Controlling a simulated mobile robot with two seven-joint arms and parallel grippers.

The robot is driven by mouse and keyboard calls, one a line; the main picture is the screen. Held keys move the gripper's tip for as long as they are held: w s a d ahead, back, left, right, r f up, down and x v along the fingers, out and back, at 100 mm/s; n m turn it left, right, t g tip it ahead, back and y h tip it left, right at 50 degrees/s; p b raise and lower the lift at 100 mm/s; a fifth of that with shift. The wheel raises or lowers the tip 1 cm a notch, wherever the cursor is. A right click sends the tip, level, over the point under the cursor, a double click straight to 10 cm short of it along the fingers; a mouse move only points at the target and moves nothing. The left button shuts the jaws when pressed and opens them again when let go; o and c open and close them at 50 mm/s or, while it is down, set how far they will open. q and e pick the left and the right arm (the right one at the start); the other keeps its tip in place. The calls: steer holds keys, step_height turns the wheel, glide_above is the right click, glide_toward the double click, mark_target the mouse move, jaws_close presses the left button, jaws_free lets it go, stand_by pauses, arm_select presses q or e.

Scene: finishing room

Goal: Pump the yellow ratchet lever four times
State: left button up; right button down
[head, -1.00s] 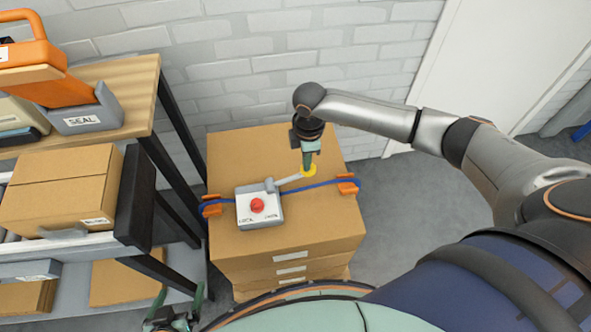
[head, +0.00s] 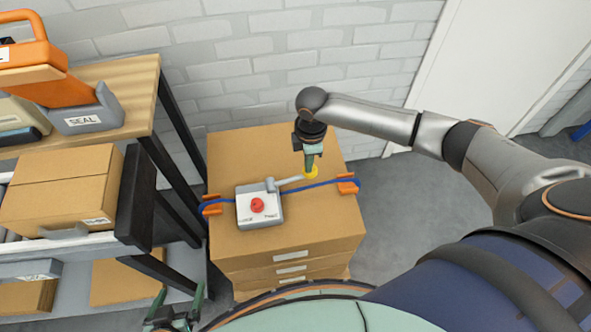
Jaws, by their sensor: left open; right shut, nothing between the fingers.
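The ratchet lever is a grey arm (head: 290,181) with a yellow end (head: 311,175). It reaches right from a grey-white ratchet box (head: 259,206) with a red button, on top of a cardboard box stack (head: 300,236). A blue strap (head: 325,184) runs across the top box through the ratchet. My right gripper (head: 310,168) is shut and points down at the yellow end, partly covering it; I cannot tell whether it touches. My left gripper (head: 178,313) is open, low at the bottom edge, away from the lever.
Orange corner guards (head: 348,184) sit under the strap at both box edges. A shelf unit on the left carries a carton (head: 62,190), a grey holder marked SEAL (head: 85,115) and an orange tool (head: 60,85). A white brick wall stands behind. Grey floor is free at right.

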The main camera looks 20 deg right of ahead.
mark_target(314, 169)
steer(key=shift+d+f, duration=0.1)
steer(key=shift+f, duration=0.05)
steer(key=shift+s+d+f, duration=0.1)
steer(key=shift+d+f, duration=0.1)
steer(key=shift+f, duration=0.15)
steer(key=shift+d+f, duration=0.15)
steer(key=shift+f, duration=0.05)
stand_by(0.4)
steer(key=shift+d+f, duration=0.15)
steer(key=shift+f, duration=0.2)
steer(key=shift+s+f, duration=0.1)
steer(key=shift+f, duration=0.1)
steer(key=shift+d+f, duration=0.1)
stand_by(0.3)
